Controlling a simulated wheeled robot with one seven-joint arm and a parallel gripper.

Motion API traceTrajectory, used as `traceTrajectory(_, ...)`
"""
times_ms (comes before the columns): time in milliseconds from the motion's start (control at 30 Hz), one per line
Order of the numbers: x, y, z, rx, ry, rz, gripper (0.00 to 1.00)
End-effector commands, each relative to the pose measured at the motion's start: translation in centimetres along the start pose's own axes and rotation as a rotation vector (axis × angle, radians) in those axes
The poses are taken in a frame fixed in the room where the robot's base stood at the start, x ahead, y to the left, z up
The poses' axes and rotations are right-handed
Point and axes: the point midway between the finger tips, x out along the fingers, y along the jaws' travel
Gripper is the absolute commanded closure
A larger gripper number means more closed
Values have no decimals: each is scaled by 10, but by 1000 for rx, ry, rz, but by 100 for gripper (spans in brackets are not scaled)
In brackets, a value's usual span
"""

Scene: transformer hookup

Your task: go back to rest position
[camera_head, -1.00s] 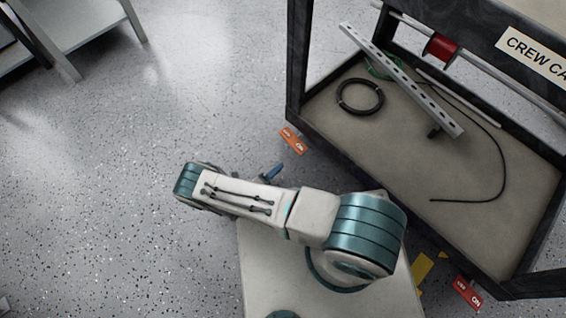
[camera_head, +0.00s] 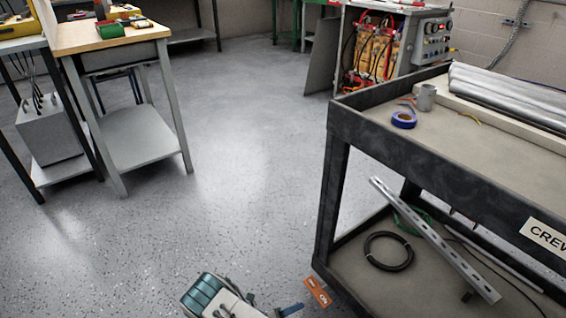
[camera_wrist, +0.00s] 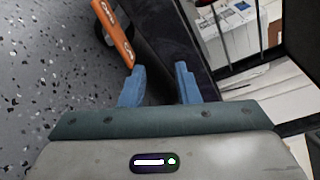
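My gripper shows in the wrist view (camera_wrist: 160,85) with its two blue fingers apart and nothing between them. In the head view only part of my arm shows at the bottom edge, with a blue finger (camera_head: 291,310) beside it. The arm is folded low, close to the near corner of the black cart (camera_head: 325,205).
A workbench (camera_head: 110,38) stands left, an electrical cabinet (camera_head: 395,50) behind. Floor between is clear.

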Motion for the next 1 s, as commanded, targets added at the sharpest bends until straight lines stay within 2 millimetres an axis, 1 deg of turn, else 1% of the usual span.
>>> traceTrajectory(33,-2,-24,17,50,46,4,71)
traceTrajectory(267,-3,-95,64,267,240,11,71)
traceTrajectory(400,-3,-140,90,402,357,8,71)
traceTrajectory(567,-1,-193,116,555,488,-1,71)
traceTrajectory(700,1,-240,137,690,598,-16,71)
traceTrajectory(967,4,-330,169,942,801,-57,71)
traceTrajectory(1000,4,-344,173,981,831,-65,71)
